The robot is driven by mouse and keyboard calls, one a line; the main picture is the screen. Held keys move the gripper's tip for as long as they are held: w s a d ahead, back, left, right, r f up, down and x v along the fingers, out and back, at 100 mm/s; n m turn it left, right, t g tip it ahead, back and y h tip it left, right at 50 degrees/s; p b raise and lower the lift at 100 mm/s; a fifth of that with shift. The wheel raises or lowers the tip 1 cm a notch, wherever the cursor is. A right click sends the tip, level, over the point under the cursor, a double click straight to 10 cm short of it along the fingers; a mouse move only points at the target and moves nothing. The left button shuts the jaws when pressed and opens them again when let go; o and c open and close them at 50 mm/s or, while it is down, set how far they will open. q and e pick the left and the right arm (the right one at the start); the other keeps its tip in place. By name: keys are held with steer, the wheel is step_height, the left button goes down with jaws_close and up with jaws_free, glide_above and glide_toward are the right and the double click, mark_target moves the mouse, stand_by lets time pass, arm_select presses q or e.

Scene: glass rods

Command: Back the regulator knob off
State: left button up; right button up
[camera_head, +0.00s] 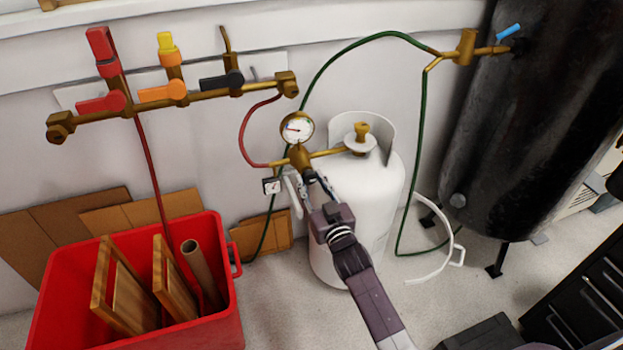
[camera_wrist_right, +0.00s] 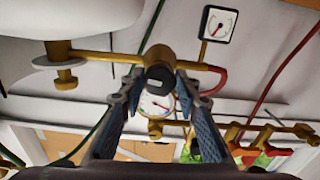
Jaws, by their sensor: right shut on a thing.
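The brass regulator (camera_head: 299,158) sits beside the white gas cylinder (camera_head: 375,220), joined to its valve by a brass pipe. A round dial gauge (camera_head: 297,128) stands on top of it, and a small square gauge (camera_head: 271,186) hangs to its left. My right gripper (camera_head: 309,184) reaches up from below to the front of the regulator. In the right wrist view, the black regulator knob (camera_wrist_right: 160,72) sits between the two fingertips of my right gripper (camera_wrist_right: 157,85), which are shut on it. My left gripper is not in view.
A brass manifold (camera_head: 190,97) with red, orange and black handles runs along the wall. A red crate (camera_head: 228,290) with boards stands at lower left. Red and green hoses (camera_head: 318,75) pass near the regulator. A dark tank (camera_head: 540,130) stands at right.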

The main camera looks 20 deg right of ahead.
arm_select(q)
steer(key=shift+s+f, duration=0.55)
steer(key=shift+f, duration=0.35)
arm_select(e)
steer(key=shift+n, duration=0.9)
steer(key=o, duration=1.2)
steer(key=shift+c, duration=0.2)
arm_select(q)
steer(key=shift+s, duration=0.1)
arm_select(e)
steer(key=s, duration=1.2)
steer(key=shift+d, duration=0.2)
